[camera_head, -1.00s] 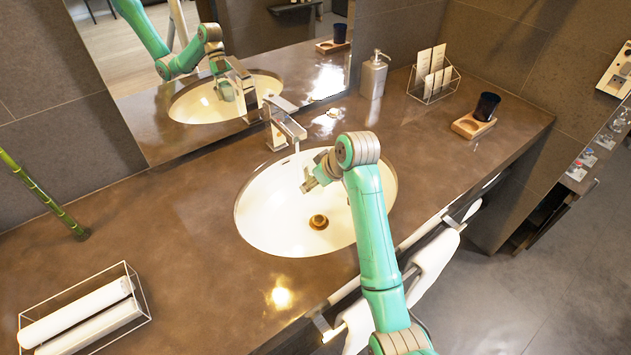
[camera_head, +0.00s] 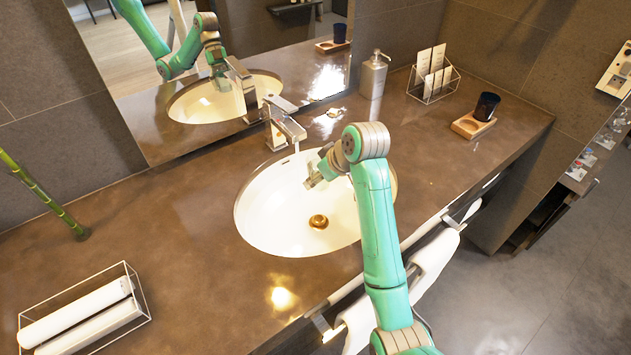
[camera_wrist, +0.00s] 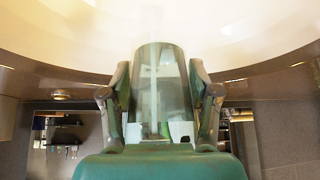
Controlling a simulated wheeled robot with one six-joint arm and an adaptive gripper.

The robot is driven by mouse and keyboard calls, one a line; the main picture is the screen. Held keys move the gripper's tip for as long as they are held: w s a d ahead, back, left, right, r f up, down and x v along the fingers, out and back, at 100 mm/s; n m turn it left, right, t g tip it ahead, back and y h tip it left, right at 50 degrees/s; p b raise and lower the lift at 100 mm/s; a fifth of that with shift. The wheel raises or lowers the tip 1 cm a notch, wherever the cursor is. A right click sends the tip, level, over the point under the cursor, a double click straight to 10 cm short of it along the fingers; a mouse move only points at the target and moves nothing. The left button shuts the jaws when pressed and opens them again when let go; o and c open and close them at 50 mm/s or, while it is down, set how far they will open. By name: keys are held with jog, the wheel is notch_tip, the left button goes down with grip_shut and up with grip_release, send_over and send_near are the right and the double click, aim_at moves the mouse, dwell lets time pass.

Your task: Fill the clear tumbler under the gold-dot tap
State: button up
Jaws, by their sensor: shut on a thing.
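The clear tumbler (camera_wrist: 158,85) is between the two fingers of my gripper (camera_wrist: 160,108) in the wrist view, and the gripper is shut on it. A pale vertical streak crosses the tumbler; I cannot tell whether it is water or a reflection. In the head view my gripper (camera_head: 314,180) is over the white basin, just below and right of the square chrome tap (camera_head: 284,122). The tumbler is hard to make out there. A thin pale line under the spout may be water.
The oval basin (camera_head: 275,225) has a gold drain (camera_head: 318,221). A soap dispenser (camera_head: 373,75), a wire card rack (camera_head: 433,83) and a dark cup (camera_head: 487,106) on a wooden tray (camera_head: 465,125) stand at the back right. Rolled towels (camera_head: 75,320) lie front left. A mirror backs the tap.

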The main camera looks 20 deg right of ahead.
jog(key=shift+s+d+r, duration=0.1)
jog(key=shift+s+r, duration=0.2)
jog(key=shift+r, duration=0.6)
jog(key=shift+s+d+r, duration=0.1)
jog(key=shift+s+r, duration=0.2)
jog(key=shift+r, duration=0.65)
jog(key=shift+s+d+r, duration=0.1)
jog(key=shift+s+r, duration=0.2)
jog(key=shift+r, duration=0.6)
